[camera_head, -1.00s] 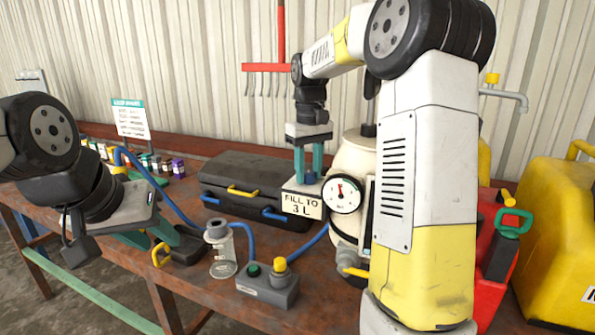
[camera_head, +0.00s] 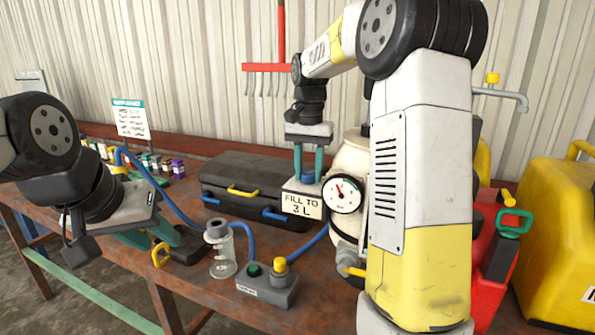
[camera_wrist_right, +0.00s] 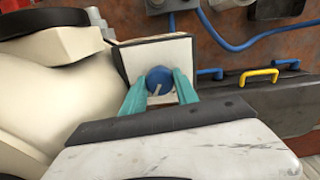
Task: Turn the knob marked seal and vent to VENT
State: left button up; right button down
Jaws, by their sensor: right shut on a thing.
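The blue round knob (camera_wrist_right: 160,80) sits on a pale box in the right wrist view, with a light pointer line running toward its lower left. In the head view the knob (camera_head: 308,179) shows as a small blue piece above the "FILL TO 3 L" sign (camera_head: 303,205). My right gripper (camera_wrist_right: 160,88) is shut on the knob, one teal finger on each side. No seal or vent marking is readable. My left gripper (camera_head: 160,238) hangs low at the left, over the table; its teal fingers look spread apart and hold nothing visible.
A white tank with a round gauge (camera_head: 343,194) stands beside the sign, partly behind my right arm. A black case (camera_head: 250,185) lies behind. A clear jar (camera_head: 222,255) and a grey button box (camera_head: 267,285) stand in front. Blue hoses cross the table.

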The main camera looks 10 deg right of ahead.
aim_at(308, 173)
jog(key=shift+m, duration=0.6)
jog(key=c, duration=0.9)
grip_release()
jog(key=shift+c, duration=0.2)
jog(key=shift+r, duration=0.1)
notch_tip(308, 173, up, 8)
jog(key=shift+f, duration=0.15)
